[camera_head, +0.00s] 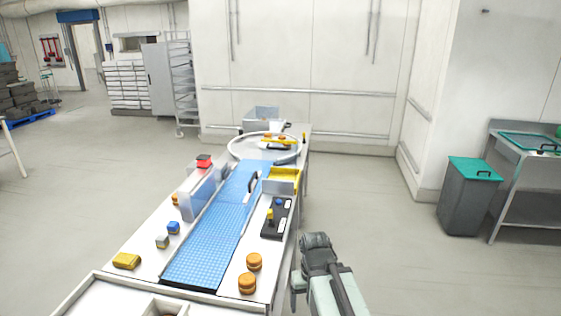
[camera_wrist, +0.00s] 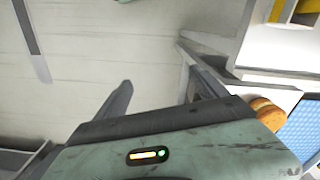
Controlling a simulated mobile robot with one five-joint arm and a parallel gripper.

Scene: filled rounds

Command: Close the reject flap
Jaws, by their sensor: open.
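The blue conveyor belt (camera_head: 215,225) runs up the middle of the white table. A dark curved handle (camera_head: 253,182) stands at the belt's right edge, beside a yellow bin (camera_head: 284,174) with a grey panel (camera_head: 281,187) on its near side. I cannot tell for certain which of these parts is the reject flap, or how far open it is. My gripper is in the wrist view (camera_wrist: 162,88), with its two fingers apart and nothing between them. It is over the floor to the right of the table, apart from the bin and handle.
Filled rounds (camera_head: 254,261) stand on the table's near right, also at the wrist view's right (camera_wrist: 268,112). A black control box (camera_head: 276,218) lies beside the belt. A round turntable (camera_head: 262,146) is at the far end. Floor to the right is clear up to a grey bin (camera_head: 466,205).

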